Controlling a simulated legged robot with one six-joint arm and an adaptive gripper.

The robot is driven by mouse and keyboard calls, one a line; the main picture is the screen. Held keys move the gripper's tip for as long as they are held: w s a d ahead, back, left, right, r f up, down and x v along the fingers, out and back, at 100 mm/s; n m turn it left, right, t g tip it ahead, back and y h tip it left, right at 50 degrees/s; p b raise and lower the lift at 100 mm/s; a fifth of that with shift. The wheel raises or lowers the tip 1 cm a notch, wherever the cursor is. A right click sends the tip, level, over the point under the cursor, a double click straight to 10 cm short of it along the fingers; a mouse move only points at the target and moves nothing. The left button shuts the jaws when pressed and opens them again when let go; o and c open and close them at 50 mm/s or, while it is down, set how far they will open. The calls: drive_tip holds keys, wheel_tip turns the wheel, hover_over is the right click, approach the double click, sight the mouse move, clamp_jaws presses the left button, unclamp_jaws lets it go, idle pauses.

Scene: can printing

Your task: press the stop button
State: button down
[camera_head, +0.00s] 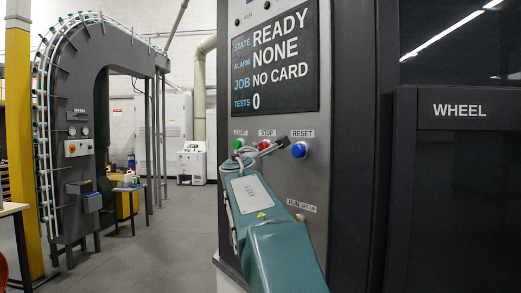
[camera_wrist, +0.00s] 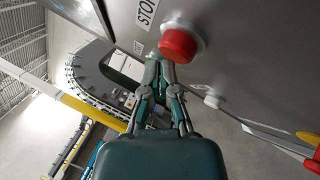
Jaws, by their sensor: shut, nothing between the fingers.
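The red stop button (camera_wrist: 178,44) sticks out of the grey panel in the wrist view, beside a label reading STOP (camera_wrist: 147,12). My gripper (camera_wrist: 160,62) is shut and empty, its fingertips just below and left of the red cap in that view. I cannot tell whether they touch it. In the head view my gripper (camera_head: 270,149) is in front of the button row. The red button (camera_head: 264,144) is mostly hidden there, below its STOP label.
A green button (camera_head: 237,144) is left of the stop button and a blue RESET button (camera_head: 298,150) is right. A screen (camera_head: 275,62) above reads READY, NONE, NO CARD, 0. A RUN/SETUP switch (camera_head: 300,217) is lower down. Open floor (camera_head: 165,245) lies left.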

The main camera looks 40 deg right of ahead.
drive_tip(key=shift+d, duration=0.9)
idle(1.2)
idle(0.3)
drive_tip(key=shift+a, duration=1.3)
drive_tip(key=a, duration=0.5)
drive_tip(key=shift+w, duration=0.2)
idle(0.3)
